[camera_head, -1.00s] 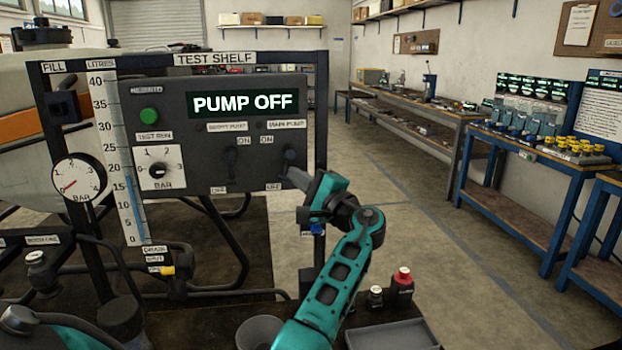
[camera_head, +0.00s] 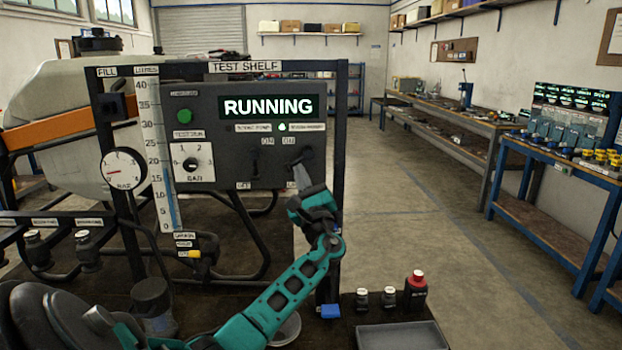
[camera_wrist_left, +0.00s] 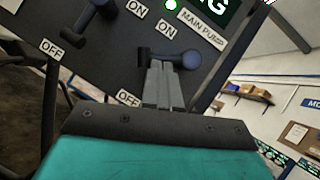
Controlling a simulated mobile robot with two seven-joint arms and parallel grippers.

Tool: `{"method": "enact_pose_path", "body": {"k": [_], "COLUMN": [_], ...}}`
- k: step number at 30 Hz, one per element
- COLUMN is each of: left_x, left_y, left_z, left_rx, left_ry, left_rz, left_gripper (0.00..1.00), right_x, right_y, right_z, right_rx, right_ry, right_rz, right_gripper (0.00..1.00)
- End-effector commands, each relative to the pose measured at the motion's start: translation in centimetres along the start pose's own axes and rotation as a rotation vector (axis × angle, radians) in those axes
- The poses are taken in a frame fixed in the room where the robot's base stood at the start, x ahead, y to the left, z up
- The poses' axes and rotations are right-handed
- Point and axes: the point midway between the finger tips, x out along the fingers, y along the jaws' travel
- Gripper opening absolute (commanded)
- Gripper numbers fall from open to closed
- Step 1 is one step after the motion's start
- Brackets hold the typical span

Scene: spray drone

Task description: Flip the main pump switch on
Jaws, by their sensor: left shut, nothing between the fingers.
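The main pump switch (camera_head: 304,155) is a dark lever at the right of the grey control panel (camera_head: 225,105). In the left wrist view the switch (camera_wrist_left: 188,59) shows its rounded end just beyond my fingertips, between the ON and OFF labels. My left gripper (camera_head: 298,168) is shut and empty, its fingertips at or touching the lever; in the left wrist view the closed fingers (camera_wrist_left: 160,75) reach up to it. The display (camera_head: 268,107) reads RUNNING. A small green lamp (camera_head: 282,127) is lit above the switches. My right gripper is not in view.
A second dark switch (camera_head: 255,160) stands left of the main pump one. A pressure dial (camera_head: 124,169) and a level scale (camera_head: 161,160) are further left. Small bottles (camera_head: 416,290) and a grey tray (camera_head: 400,337) are at the lower right. The floor beyond is open.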

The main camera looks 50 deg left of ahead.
Motion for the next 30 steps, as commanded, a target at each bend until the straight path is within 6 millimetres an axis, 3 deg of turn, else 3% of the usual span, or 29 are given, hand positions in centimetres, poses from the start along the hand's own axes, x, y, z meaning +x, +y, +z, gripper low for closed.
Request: {"method": "enact_pose_path", "body": {"k": [8, 30], "left_x": [0.6, 1.4], "left_y": [0.7, 1.4], "left_z": [0.9, 1.9], "left_rx": [0.194, 0.182], "left_ry": [-0.002, -0.004], "left_rz": [-0.131, -0.113], "left_gripper": [0.00, 0.00], "right_x": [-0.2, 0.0], "right_y": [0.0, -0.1], "right_z": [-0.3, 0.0], "right_rx": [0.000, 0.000], "right_ry": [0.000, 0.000], "right_rz": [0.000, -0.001], "right_gripper": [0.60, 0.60]}}
